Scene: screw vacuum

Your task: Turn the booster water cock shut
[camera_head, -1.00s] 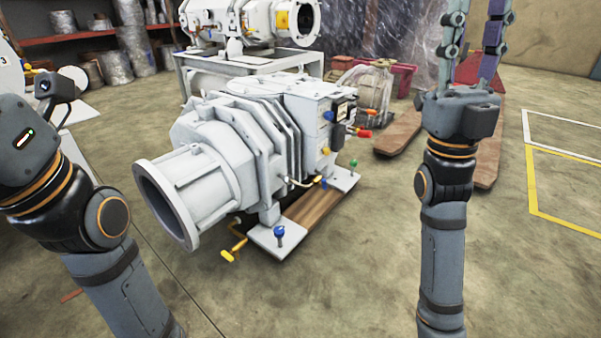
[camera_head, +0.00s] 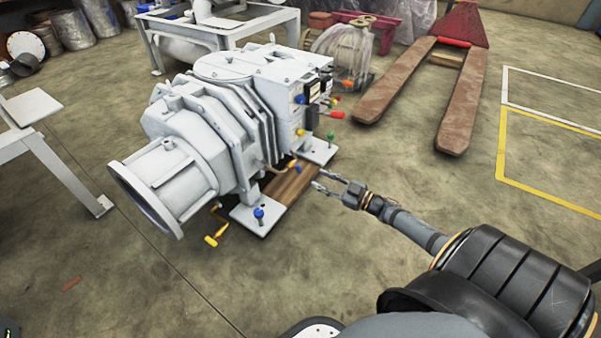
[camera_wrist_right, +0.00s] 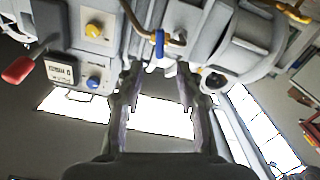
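The booster is a large pale grey pump body (camera_head: 205,120) with a wide flanged mouth at its left end. A small cock with a blue lever (camera_head: 297,167) sits on a brass pipe low on its right side. I take this as the water cock. In the right wrist view the blue lever (camera_wrist_right: 160,43) hangs from the curved brass pipe, just beyond my fingertips and roughly centred between them. My right gripper (camera_head: 320,180) is open and empty; its two fingers (camera_wrist_right: 157,80) stand apart in the wrist view. No contact with the lever shows. My left gripper is out of view.
A red-handled lever (camera_head: 331,115) and yellow and blue knobs project from the booster's side above. Green (camera_head: 331,136) and blue (camera_head: 259,213) knobs stand on the foot plates. A yellow crank (camera_head: 213,238) is at lower left. A pallet truck (camera_head: 468,100) stands behind right. Floor at right is open.

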